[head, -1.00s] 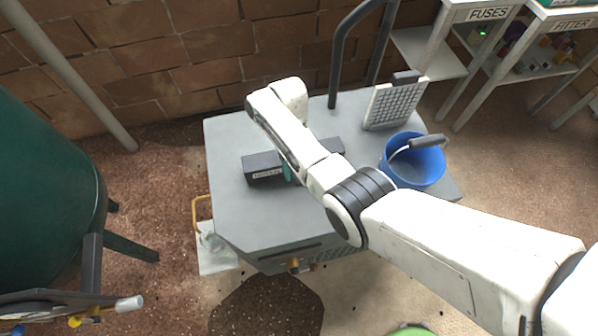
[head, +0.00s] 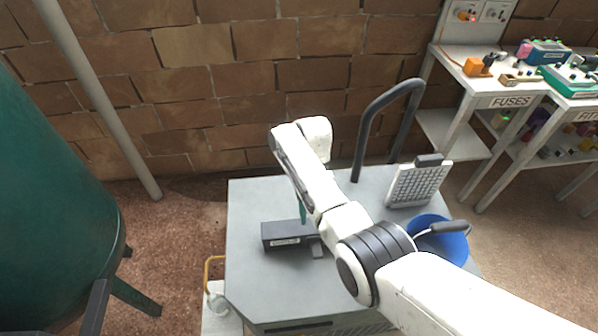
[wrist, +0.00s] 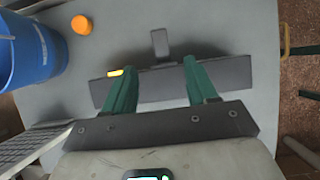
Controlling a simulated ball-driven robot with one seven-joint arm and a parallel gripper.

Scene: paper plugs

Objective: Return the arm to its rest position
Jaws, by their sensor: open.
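My arm (head: 312,187) reaches out over a grey cart (head: 250,205), with its wrist bent above the cart top. My gripper (wrist: 160,78) shows in the wrist view with two green fingers spread apart and nothing held between them. A dark box with a white label (head: 285,236) lies on the cart below the gripper; it shows as a dark bar (wrist: 235,74) beyond the fingers in the wrist view. In the head view most of the gripper is hidden behind the arm; only a bit of a teal finger shows above the box.
A blue bucket (head: 452,247) and a grid-faced panel (head: 418,186) stand on the cart's right side. The cart's dark handle (head: 358,150) rises at the back. A brick wall is behind, a green tank (head: 50,220) at left, and a fuses bench (head: 490,90) at right.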

